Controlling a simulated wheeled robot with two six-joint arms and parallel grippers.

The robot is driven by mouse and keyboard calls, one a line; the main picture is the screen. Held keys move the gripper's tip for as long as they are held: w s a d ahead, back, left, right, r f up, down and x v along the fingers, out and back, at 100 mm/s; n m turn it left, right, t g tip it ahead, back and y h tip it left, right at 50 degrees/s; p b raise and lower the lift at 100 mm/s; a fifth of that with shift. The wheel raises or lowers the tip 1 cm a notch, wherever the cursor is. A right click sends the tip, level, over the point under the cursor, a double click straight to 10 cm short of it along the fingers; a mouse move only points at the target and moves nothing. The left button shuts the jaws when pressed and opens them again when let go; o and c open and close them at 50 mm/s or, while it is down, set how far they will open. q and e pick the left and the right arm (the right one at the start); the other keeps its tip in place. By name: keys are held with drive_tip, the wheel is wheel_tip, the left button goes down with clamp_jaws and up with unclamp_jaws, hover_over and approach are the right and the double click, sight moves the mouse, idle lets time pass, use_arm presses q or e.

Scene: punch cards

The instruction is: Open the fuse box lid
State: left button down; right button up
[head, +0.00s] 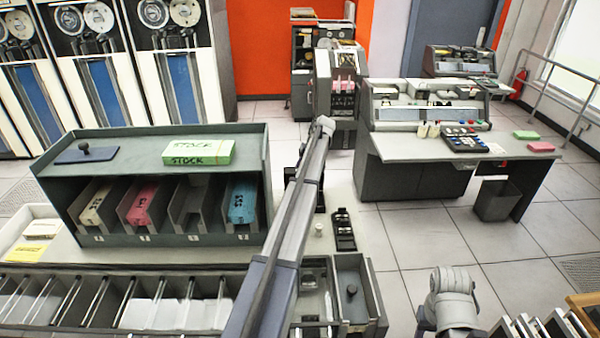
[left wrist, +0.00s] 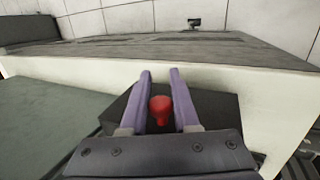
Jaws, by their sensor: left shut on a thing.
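In the left wrist view, a red knob (left wrist: 160,106) stands between the two purple fingers of my left gripper (left wrist: 160,75), which is shut on it. The knob sits in front of a dark box-like surface (left wrist: 218,107), which I take to be the fuse box lid. Whether the lid is raised cannot be told. In the head view my left arm reaches forward across the middle, and its forearm hides the gripper and the knob. My right gripper is not in view.
A black tray with small parts (head: 343,230) lies right of my left arm. A grey card rack (head: 150,142) stands to the left. Open grey bins (head: 357,290) are at the front. A console desk (head: 430,150) and a waste bin (head: 496,200) stand at the right, with clear floor before them.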

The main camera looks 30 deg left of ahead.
use_arm(q)
drive_tip(key=c, duration=0.7)
unclamp_jaws()
drive_tip(key=shift+o, duration=0.2)
drive_tip(key=shift+r, duration=0.15)
drive_tip(key=p+v, duration=0.7)
drive_tip(key=shift+d+r, duration=0.15)
drive_tip(key=shift+r, duration=0.05)
